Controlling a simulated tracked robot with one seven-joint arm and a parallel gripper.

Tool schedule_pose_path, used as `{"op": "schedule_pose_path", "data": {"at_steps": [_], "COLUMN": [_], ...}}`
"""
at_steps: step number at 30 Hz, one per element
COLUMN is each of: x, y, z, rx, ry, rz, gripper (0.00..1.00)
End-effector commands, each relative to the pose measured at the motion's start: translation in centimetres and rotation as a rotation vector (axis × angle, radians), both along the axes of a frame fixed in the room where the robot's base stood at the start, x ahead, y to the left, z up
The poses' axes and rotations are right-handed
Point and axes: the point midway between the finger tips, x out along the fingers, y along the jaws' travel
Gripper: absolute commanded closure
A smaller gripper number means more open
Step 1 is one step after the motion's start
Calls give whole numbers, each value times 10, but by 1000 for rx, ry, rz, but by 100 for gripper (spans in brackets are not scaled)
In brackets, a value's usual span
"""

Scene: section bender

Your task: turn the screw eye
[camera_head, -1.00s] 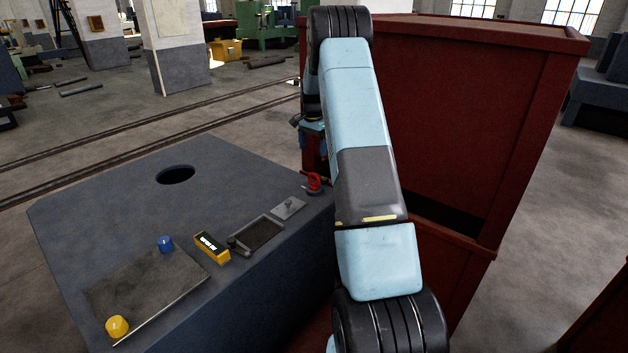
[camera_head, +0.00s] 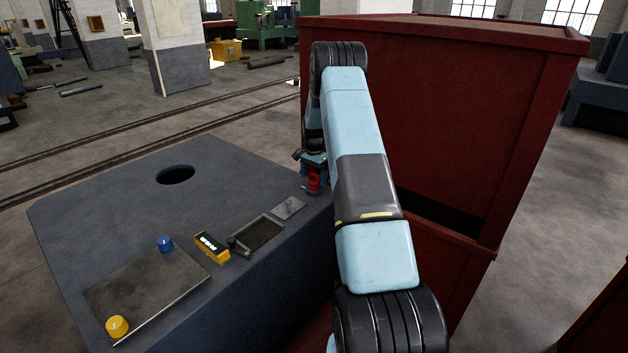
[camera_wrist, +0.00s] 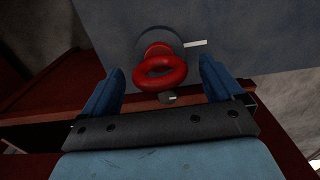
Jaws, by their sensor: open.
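The red screw eye (camera_wrist: 160,70) is a ring on a round grey base, set on the dark blue-grey bench top beside a short white mark (camera_wrist: 195,44). In the head view the screw eye (camera_head: 313,181) shows at the bench's right edge, partly covered by my gripper. My gripper (camera_wrist: 160,78) is open, with one blue finger on each side of the red ring. There is a visible gap between each finger and the ring, so the ring is not gripped. My arm hides part of this area in the head view.
The bench top (camera_head: 110,205) carries a round hole (camera_head: 175,175), a blue knob (camera_head: 165,244), a yellow knob (camera_head: 117,326), a yellow-framed display (camera_head: 211,247), a lever in a dark recess (camera_head: 258,235) and a small plate (camera_head: 289,208). A tall red cabinet (camera_head: 470,120) stands close behind my arm.

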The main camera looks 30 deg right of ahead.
Motion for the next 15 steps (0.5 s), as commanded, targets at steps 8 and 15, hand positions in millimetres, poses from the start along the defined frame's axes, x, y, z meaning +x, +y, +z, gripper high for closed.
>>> {"op": "schedule_pose_path", "data": {"at_steps": [8, 15], "x": [0, 0], "y": [0, 0], "z": [-17, -17], "rx": [0, 0], "ry": [0, 0], "rz": [1, 1], "gripper": [6, 6]}}
